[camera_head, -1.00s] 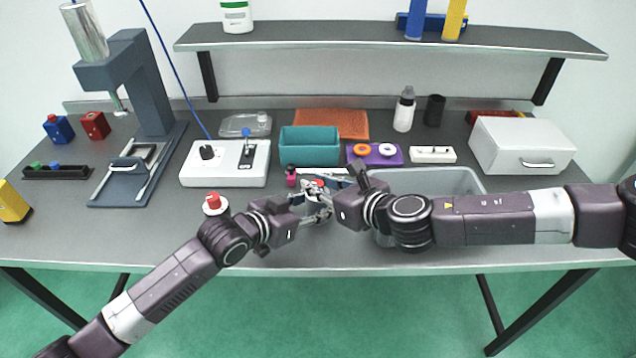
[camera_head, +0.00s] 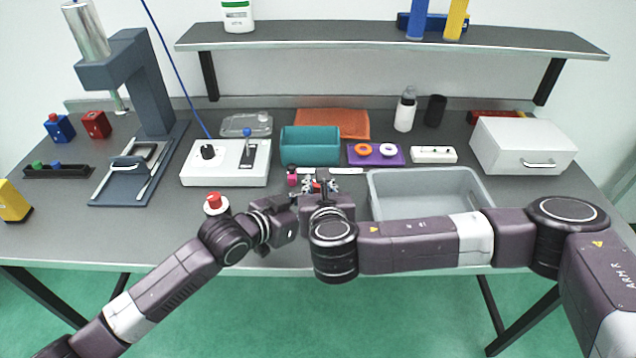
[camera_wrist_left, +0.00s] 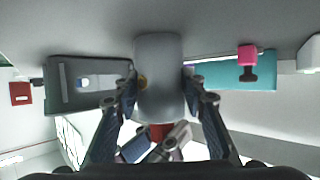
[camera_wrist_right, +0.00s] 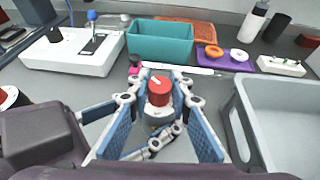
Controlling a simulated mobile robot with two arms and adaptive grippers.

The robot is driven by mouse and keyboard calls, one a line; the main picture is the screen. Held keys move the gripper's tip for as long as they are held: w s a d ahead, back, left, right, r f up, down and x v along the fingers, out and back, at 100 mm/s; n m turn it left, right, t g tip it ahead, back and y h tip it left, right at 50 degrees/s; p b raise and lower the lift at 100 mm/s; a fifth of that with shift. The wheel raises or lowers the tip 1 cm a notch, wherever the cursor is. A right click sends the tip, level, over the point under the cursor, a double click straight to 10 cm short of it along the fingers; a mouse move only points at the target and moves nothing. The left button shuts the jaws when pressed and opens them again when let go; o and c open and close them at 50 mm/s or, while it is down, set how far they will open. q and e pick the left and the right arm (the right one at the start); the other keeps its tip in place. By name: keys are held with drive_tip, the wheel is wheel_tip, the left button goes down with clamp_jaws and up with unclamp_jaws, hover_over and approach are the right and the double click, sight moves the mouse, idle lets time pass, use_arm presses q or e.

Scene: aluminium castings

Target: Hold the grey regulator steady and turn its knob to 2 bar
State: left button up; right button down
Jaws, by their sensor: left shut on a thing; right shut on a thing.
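The grey regulator's cylindrical body (camera_wrist_left: 159,75) shows in the left wrist view between the two blue-padded fingers of my left gripper (camera_wrist_left: 160,97), which is shut on it. Its red knob (camera_wrist_right: 159,92) shows in the right wrist view, with a pale mark on top pointing up and left. My right gripper (camera_wrist_right: 158,101) has its fingers on both sides of the knob and is shut on it. In the head view, my right wrist (camera_head: 328,220) hides most of the regulator. I cannot read any pressure scale.
A grey bin (camera_head: 430,191) stands close to the right of the grippers. Behind are a teal box (camera_head: 310,146), a purple tray (camera_head: 375,160) and a small pink and black item (camera_head: 292,180). A white control box (camera_head: 225,176) and a red button (camera_head: 214,201) are left.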

drive_tip(key=shift+d, duration=0.1)
drive_tip(key=c, duration=1.7)
unclamp_jaws()
drive_tip(key=v, duration=1.2)
